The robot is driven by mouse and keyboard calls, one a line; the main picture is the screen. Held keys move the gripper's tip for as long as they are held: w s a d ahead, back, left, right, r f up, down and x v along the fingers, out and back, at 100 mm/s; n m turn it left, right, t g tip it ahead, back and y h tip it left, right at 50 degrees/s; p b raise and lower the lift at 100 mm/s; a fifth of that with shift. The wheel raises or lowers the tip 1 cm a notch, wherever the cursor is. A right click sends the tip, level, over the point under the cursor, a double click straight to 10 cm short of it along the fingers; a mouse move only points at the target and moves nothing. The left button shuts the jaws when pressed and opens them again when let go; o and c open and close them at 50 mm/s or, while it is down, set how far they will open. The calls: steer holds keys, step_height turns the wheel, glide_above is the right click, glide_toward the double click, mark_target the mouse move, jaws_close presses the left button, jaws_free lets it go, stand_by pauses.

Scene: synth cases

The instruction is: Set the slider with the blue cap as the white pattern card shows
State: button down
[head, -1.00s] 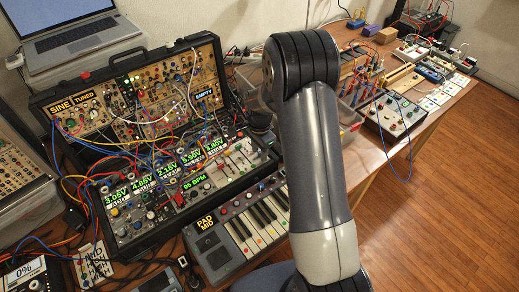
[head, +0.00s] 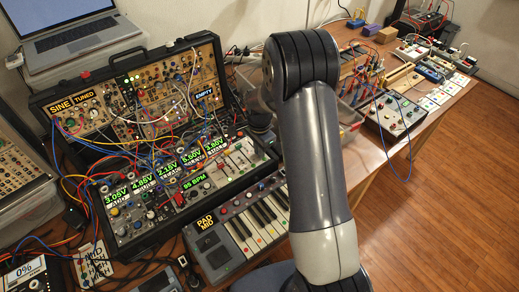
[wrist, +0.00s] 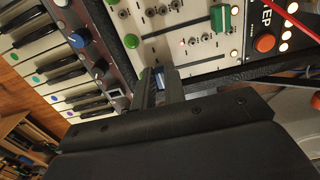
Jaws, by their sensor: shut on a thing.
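In the wrist view my gripper (wrist: 160,82) has its two dark fingers closed around a small blue cap (wrist: 159,73) at the edge of a pale slider panel (wrist: 190,52). The fingers hide most of the cap and its slot, so its setting along the slot cannot be read. Green caps (wrist: 220,18) stand on the same panel. In the head view the slider panel (head: 238,158) lies at the right end of the synth case, and my fingers cannot be made out there. Several white cards (head: 441,96) lie on the far right bench; their patterns are too small to read.
A small keyboard (head: 250,226) lies in front of the case and shows at left in the wrist view (wrist: 45,60). An orange-red button (wrist: 265,43) and a red cable (wrist: 295,20) are close by. Patch cables (head: 150,130) cross the case. A clear bin (head: 348,118) stands behind my arm.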

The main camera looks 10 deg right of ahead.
mark_target(247, 143)
steer(key=w+a, duration=0.1)
steer(key=w, duration=0.3)
steer(key=w+a+b, duration=0.1)
steer(key=w, duration=0.1)
steer(key=shift+w+a, duration=0.15)
steer(key=shift+a, duration=0.15)
steer(key=shift+w+a+r, duration=0.1)
steer(key=shift+w, duration=0.15)
steer(key=c, duration=1.5)
jaws_free()
steer(key=shift+o, duration=0.3)
step_height(247, 143, up, 11)
steer(key=b, duration=0.1)
steer(key=shift+f, duration=0.2)
